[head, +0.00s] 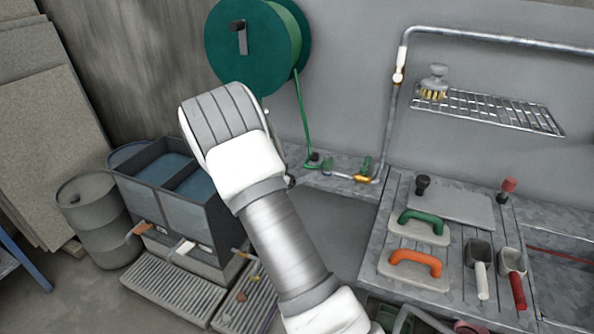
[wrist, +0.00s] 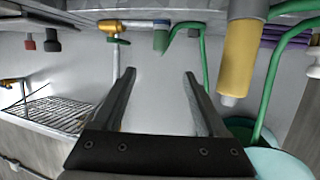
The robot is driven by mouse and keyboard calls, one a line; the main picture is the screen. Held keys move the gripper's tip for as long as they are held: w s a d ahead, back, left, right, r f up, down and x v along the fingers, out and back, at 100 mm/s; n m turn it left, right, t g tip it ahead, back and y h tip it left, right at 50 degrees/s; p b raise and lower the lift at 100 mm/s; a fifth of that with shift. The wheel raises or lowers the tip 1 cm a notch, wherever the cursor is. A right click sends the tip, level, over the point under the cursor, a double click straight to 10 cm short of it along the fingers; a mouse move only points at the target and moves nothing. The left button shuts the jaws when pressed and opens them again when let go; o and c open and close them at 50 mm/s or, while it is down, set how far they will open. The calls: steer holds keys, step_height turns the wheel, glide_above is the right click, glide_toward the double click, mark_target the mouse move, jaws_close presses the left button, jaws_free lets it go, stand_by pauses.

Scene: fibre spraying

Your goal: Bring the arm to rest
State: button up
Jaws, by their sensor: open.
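My arm (head: 280,235) rises through the middle of the head view, bent at a white and grey joint in front of the wall. My gripper is hidden behind it there. In the wrist view my gripper (wrist: 160,75) has its two dark fingers spread apart with nothing between them. The wrist picture looks turned over, with the bench edge along its top. Beyond the fingers are the grey wall and a brass fitting (wrist: 132,26). A yellow cylindrical part (wrist: 240,58) hangs just right of the fingers; I cannot tell how close it is.
A green hose reel (head: 243,50) is on the wall behind my arm. A wire shelf (head: 490,108) with a brush (head: 434,82) is at right. Below are green-handled (head: 420,228) and orange-handled (head: 414,270) trowels and two scoops. A divided tank (head: 165,195) and a drum (head: 95,220) stand left.

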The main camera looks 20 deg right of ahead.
steer(key=shift+s+a+r, duration=0.2)
steer(key=shift+s+a, duration=0.1)
steer(key=shift+a, duration=0.25)
